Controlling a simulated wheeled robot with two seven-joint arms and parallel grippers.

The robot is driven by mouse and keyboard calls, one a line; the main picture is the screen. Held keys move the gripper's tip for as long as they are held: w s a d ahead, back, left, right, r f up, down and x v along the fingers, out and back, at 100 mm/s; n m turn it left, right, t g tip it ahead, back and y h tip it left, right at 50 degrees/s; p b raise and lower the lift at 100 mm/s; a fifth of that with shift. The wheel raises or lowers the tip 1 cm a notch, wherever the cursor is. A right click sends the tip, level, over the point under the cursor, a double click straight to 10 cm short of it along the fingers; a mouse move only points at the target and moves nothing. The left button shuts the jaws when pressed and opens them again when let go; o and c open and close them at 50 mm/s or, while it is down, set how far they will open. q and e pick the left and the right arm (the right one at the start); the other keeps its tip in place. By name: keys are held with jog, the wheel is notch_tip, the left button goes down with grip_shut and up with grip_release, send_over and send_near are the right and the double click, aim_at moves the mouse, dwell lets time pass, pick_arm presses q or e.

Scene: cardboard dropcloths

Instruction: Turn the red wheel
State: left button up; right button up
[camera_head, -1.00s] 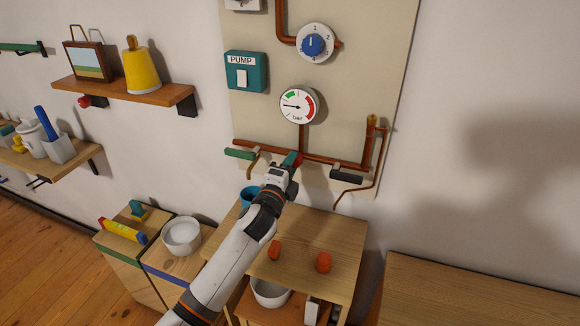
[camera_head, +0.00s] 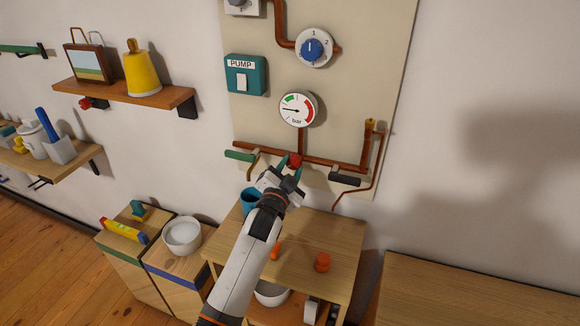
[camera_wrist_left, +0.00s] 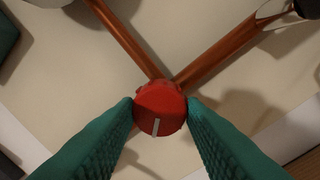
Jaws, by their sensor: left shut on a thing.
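The red wheel (camera_head: 295,160) sits on the copper pipe junction low on the beige wall panel, below the bar gauge. In the left wrist view the red wheel (camera_wrist_left: 159,106) has a white mark pointing toward the bottom of the picture. My left gripper (camera_head: 288,170) reaches up to it from below. Its green fingers (camera_wrist_left: 160,112) are shut on the wheel, one against each side. The gauge (camera_head: 297,110) has its needle pointing left. My right gripper is in neither view.
A green-handled lever (camera_head: 240,156) and a black-handled lever (camera_head: 345,180) flank the wheel on the pipe. A blue cup (camera_head: 249,200) and orange objects (camera_head: 322,262) stand on the small wooden table (camera_head: 342,235) below. The wall at right is bare.

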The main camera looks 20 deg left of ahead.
pick_arm(q)
jog(key=shift+n+p, duration=0.3)
jog(key=shift+n, duration=0.9)
jog(key=shift+f, duration=0.1)
jog(key=o, duration=1)
jog(key=shift+s, duration=0.1)
jog(key=s, duration=0.6)
jog(key=s+b, duration=0.1)
jog(key=s, duration=0.5)
jog(key=shift+d+f, duration=0.1)
jog(key=shift+f, duration=0.1)
jog(key=shift+w, duration=0.1)
